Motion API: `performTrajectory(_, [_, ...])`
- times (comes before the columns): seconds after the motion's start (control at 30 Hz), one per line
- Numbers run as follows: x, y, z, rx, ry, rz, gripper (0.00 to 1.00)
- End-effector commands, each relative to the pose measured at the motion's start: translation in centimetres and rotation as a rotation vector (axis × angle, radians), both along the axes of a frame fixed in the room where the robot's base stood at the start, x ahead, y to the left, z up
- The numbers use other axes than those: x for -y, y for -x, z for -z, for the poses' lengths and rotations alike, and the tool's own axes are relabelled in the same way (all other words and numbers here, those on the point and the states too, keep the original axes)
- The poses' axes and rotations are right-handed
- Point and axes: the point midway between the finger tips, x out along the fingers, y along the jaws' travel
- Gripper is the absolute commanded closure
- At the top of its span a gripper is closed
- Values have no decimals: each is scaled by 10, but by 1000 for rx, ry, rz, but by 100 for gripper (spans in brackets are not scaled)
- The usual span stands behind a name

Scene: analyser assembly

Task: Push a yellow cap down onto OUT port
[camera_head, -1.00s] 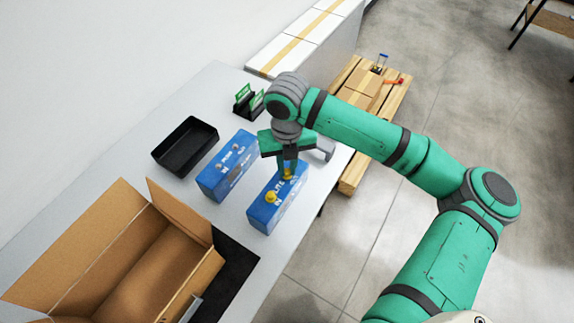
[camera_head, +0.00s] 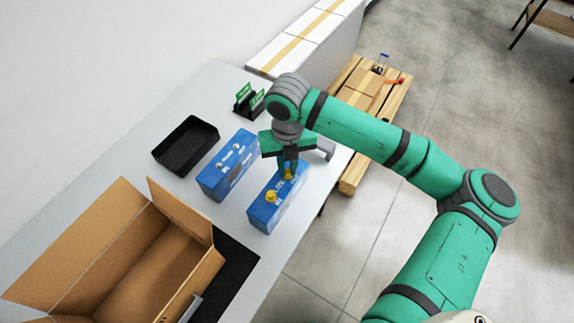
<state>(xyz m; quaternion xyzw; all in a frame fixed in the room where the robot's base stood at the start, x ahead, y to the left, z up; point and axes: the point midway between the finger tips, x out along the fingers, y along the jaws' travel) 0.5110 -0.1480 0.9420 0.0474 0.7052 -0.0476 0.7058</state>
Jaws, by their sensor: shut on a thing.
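A blue analyser box (camera_head: 277,208) stands near the table's right edge. One yellow cap (camera_head: 271,197) sits on its top toward the near end. A second yellow cap (camera_head: 288,174) is at the far end of the top, between the fingertips of my gripper (camera_head: 289,171). My gripper points down and is shut on this cap, at the box's top. The fingers partly hide the cap and the port under it, so I cannot tell how far down it is seated. The port lettering is too small to read surely.
A second blue box (camera_head: 226,172) with pale ports stands to the left. A black tray (camera_head: 185,146), an open cardboard box (camera_head: 120,262) on a black mat (camera_head: 237,270), and a black holder with green cards (camera_head: 249,101) share the table (camera_head: 128,151).

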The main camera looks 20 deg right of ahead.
Motion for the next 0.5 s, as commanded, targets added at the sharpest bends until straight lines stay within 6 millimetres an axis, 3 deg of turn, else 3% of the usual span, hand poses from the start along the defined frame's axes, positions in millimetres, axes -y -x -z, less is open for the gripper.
performTrajectory(0.33, [-1,0,1,-1,0,-2,100])
performTrajectory(0.37, [-1,0,1,-1,0,-2,78])
performTrajectory(0.4, [-1,0,1,-1,0,-2,69])
performTrajectory(0.43, [-1,0,1,-1,0,-2,64])
performTrajectory(0.5, [-1,0,1,-1,0,-2,64])
